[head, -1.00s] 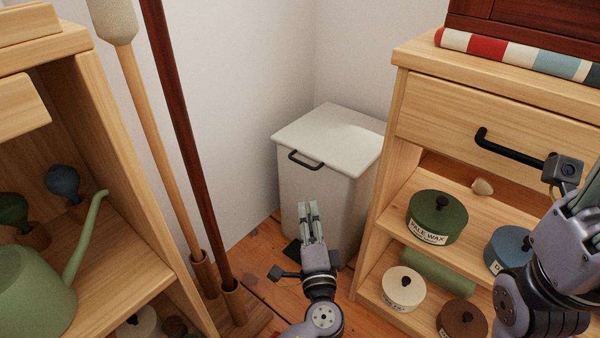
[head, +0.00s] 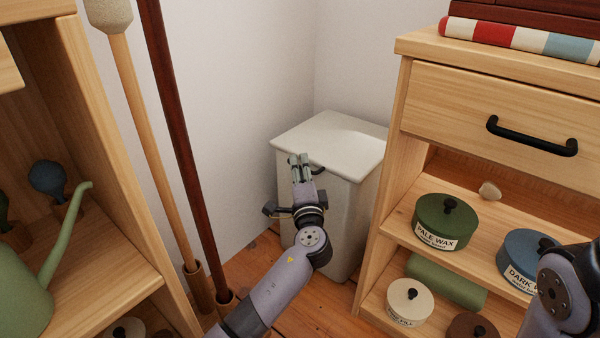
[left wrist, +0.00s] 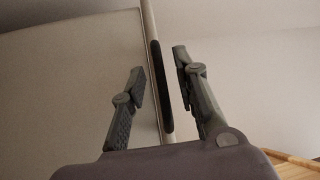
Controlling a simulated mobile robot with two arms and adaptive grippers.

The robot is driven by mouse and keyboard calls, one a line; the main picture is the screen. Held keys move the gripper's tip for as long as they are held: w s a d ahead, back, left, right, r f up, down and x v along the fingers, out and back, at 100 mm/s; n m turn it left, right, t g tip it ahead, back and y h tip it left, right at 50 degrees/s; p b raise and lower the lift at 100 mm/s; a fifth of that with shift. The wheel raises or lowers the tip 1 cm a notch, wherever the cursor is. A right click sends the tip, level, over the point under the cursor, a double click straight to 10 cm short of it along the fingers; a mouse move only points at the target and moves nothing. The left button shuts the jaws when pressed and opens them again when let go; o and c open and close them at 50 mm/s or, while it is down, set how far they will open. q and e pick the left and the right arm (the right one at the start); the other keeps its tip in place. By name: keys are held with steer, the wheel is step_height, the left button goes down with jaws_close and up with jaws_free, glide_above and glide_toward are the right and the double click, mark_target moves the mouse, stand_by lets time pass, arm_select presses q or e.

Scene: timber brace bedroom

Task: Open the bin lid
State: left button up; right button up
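The white bin (head: 340,225) stands in the corner with its pale lid (head: 335,140) shut. The bin's dark handle (head: 318,170) is at the front edge of the lid, partly hidden behind my left gripper in the head view. My left gripper (head: 300,160) is at the front of the bin. In the left wrist view the black handle (left wrist: 160,88) shows between the two open fingers, with a gap visible on each side. My right gripper is out of view; only part of the right arm shows at the lower right.
A wooden shelf unit with a drawer (head: 470,100) stands close to the bin's right and holds several tins, including a green tin (head: 443,220). Two long poles (head: 180,130) and a shelf with a green watering can (head: 20,290) stand at the left.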

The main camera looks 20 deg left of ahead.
arm_select(q)
steer(key=shift+w+a+r, duration=0.1)
steer(key=shift+w+a, duration=0.1)
steer(key=shift+w, duration=0.25)
steer(key=shift+c, duration=0.2)
jaws_close()
stand_by(0.4)
